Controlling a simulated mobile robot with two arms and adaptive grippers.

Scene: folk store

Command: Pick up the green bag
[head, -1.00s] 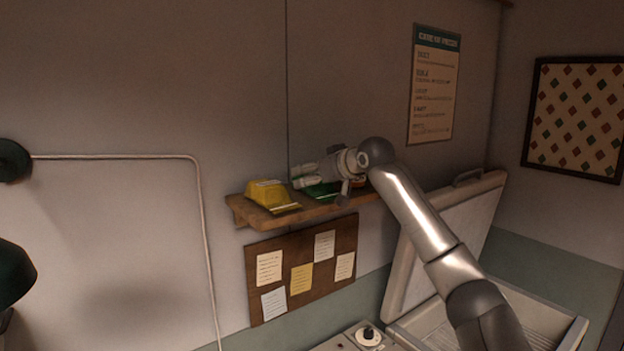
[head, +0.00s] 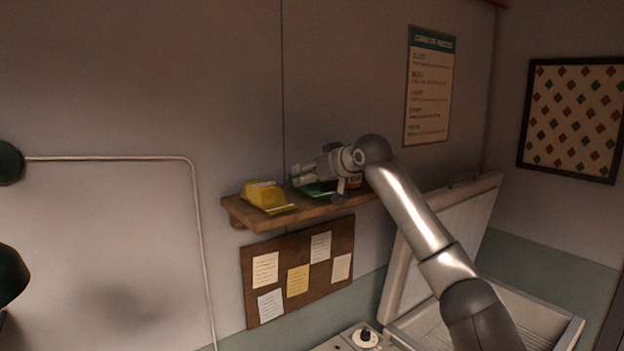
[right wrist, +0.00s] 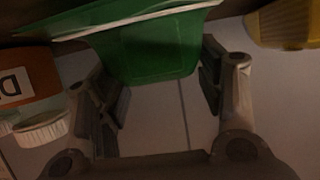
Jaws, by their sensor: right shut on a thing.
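The green bag (head: 318,190) is on the wooden wall shelf, largely hidden behind my right gripper (head: 303,177) in the head view. In the right wrist view the green bag (right wrist: 150,45) fills the space between the two fingers of my right gripper (right wrist: 161,76). The fingers are closed on its sides. The bag's pale-edged end is at the top of that view. I cannot tell whether the bag still touches the shelf. My left gripper is not in view.
The wooden shelf (head: 305,215) also holds a yellow bag (head: 264,194) left of the green one. It shows in the right wrist view (right wrist: 285,24) too. An orange labelled container (right wrist: 26,80) with a white ribbed lid (right wrist: 42,131) is on the other side. A pinboard (head: 330,285) hangs below.

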